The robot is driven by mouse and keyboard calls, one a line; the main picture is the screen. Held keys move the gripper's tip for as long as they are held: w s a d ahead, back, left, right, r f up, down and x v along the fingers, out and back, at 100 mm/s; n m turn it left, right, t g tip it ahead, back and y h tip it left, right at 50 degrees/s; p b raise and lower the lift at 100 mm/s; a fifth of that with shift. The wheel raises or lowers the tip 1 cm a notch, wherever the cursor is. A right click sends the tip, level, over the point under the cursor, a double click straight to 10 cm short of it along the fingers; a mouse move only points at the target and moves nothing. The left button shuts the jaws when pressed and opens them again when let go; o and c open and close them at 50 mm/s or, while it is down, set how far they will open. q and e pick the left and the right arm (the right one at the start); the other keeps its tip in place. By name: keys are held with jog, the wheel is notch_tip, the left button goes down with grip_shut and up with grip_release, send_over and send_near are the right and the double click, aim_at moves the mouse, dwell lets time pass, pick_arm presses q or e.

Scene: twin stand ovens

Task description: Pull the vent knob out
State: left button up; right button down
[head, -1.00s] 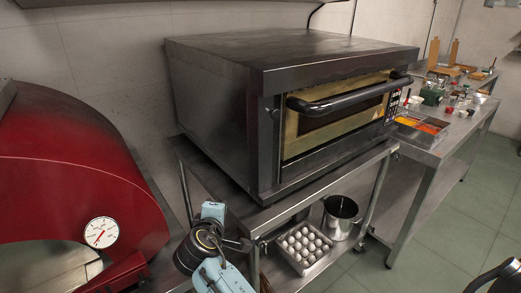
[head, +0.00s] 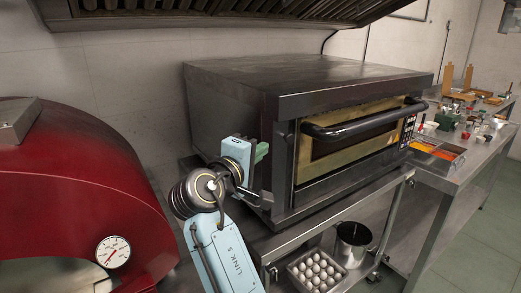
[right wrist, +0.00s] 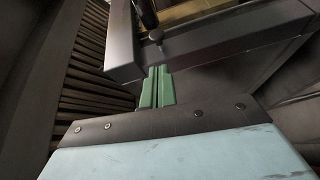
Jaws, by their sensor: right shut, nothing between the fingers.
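The steel oven (head: 235,115) stands on a steel stand, its door closed under a black bar handle (head: 365,125). The vent knob (head: 288,138) is a small dark knob on the left front post of the oven, left of the door. My right gripper (head: 263,149) has green fingers, pressed together and empty, at the oven's front left corner. The fingers also show in the right wrist view (right wrist: 157,87), apart from the knob as far as I can tell. My left gripper is not in view.
A red domed oven (head: 80,180) with a round gauge (head: 113,252) stands at the left. A slatted hood (head: 220,12) hangs above. Below are a tray of eggs (head: 318,270) and a metal pot (head: 353,240). A prep table (head: 445,168) with food pans stands right.

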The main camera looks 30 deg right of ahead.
aim_at(282, 136)
jog(key=x, duration=0.7)
jog(key=shift+w+d+f, duration=0.1)
jog(key=shift+w+d, duration=0.1)
jog(key=shift+d, duration=0.1)
jog(key=shift+p, duration=0.3)
